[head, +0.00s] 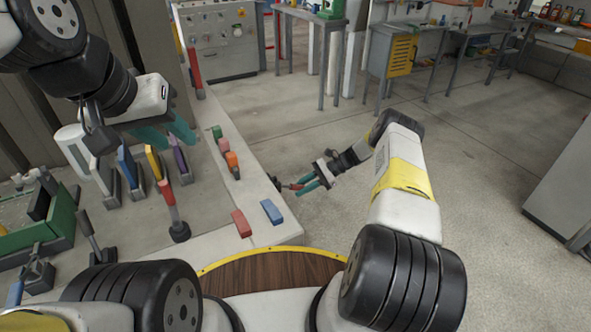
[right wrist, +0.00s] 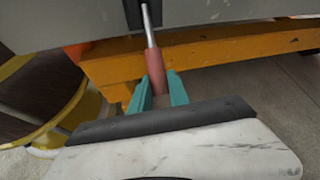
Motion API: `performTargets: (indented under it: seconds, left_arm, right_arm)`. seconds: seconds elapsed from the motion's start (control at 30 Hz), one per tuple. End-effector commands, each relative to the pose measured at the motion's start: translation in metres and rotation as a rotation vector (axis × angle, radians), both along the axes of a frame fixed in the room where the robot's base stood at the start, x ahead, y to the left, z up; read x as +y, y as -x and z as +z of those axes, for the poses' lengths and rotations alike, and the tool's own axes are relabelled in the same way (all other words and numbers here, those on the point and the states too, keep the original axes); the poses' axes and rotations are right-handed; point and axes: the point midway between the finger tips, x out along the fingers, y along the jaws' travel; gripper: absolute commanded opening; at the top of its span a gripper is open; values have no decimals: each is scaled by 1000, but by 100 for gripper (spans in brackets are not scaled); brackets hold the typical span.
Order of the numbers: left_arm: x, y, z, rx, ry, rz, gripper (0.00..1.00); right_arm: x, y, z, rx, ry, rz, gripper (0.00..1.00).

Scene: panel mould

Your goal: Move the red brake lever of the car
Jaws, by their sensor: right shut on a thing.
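The red brake lever (head: 295,186) sticks out from the side of the grey panel in the head view. In the right wrist view its red grip (right wrist: 154,62) is on a silver rod that runs up into a dark slot. My right gripper (head: 308,184) has its teal fingers around the red grip and is shut on it. In the right wrist view the fingers (right wrist: 160,92) lie on both sides of the grip's lower end. My left gripper (head: 178,138) is above the panel, with a gap between its teal fingers and nothing seen between them.
The grey panel (head: 270,226) carries several coloured levers, including another red-topped one (head: 167,195), plus a red block (head: 241,223) and a blue block (head: 272,211). An orange beam (right wrist: 220,63) runs behind the lever. Open floor lies to the right.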

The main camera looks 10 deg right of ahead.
Motion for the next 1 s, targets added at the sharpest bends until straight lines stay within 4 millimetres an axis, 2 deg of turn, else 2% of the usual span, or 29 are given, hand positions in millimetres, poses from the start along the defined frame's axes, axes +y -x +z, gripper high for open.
performTargets:
  seconds: [0.2,0.23,0.33,0.67,0.77,1.0]
  left_arm:
    - [0,0,0,0,0,0,36]
    - [0,0,0,0,0,0,36]
    - [0,0,0,0,0,0,36]
    - [0,0,0,0,0,0,36]
    - [0,0,0,0,0,0,36]
    - [0,0,0,0,0,0,36]
  right_arm:
    - [1,1,-2,2,2,-2,0]
    - [1,1,-2,2,2,-2,25]
    - [1,1,-2,3,2,-1,43]
    - [-1,0,0,2,1,-1,43]
    - [-9,-2,4,0,3,-2,43]
    - [-45,-7,22,0,3,-2,43]
